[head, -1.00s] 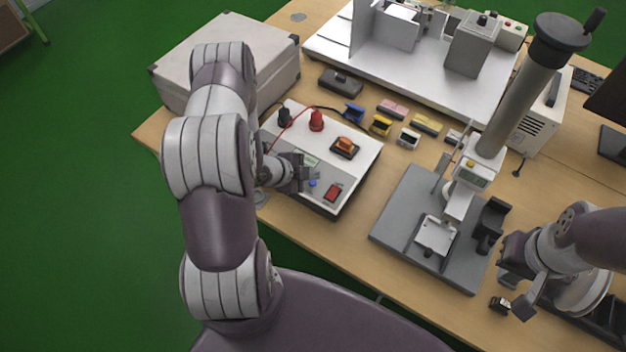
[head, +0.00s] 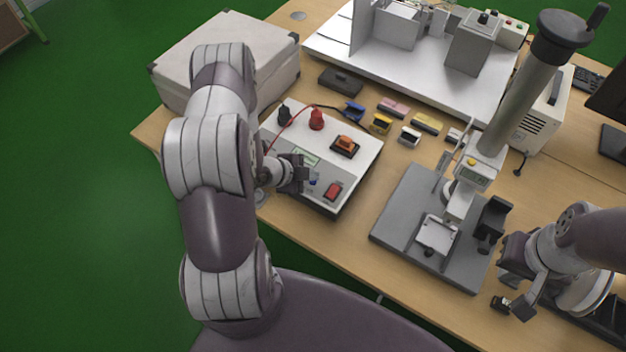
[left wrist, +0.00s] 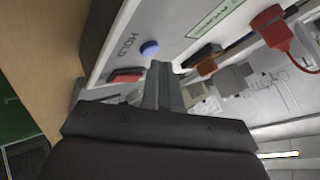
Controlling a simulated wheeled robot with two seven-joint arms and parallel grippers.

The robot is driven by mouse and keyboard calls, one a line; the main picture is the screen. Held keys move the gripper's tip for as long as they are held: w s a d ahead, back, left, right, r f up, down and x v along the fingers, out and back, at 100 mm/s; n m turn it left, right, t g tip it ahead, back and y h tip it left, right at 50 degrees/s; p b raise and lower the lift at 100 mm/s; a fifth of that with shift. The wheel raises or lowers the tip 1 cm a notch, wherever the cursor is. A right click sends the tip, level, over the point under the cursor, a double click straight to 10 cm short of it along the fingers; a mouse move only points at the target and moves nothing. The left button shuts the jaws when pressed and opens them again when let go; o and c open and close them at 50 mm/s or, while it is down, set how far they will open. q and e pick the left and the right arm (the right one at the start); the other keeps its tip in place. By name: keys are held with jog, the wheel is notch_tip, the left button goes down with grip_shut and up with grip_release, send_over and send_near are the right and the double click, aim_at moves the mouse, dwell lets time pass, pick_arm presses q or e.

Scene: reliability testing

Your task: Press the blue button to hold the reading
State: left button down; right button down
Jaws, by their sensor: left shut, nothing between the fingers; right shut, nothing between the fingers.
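The white meter box (head: 362,165) lies on the table with a small blue button (head: 313,182) near its front edge. In the left wrist view the blue button (left wrist: 149,48) sits beside the printed word HOLD. My left gripper (head: 304,174) is shut and empty, just above the panel beside the button. In the left wrist view its fingertips (left wrist: 160,68) are close to the button, slightly to its right; I cannot tell whether they touch the panel. The button's top is uncovered there. My right gripper (head: 512,308) is shut and empty at the table's right front.
A red rocker switch (head: 333,191), an orange switch (head: 345,145) and a red plug (head: 316,119) with a red cable are on the box. A grey test stand (head: 415,225) stands to the right. A big light case (head: 225,60) is behind my left arm.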

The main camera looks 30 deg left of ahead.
aim_at(310, 183)
pick_arm(q)
jog(key=shift+f+b, duration=0.35)
jog(key=shift+f, duration=0.1)
dwell(0.6)
jog(key=shift+r, duration=0.1)
jog(key=shift+r+p, duration=0.8)
jog(key=shift+r, duration=0.1)
notch_tip(310, 183, up, 6)
jog(key=p, duration=0.5)
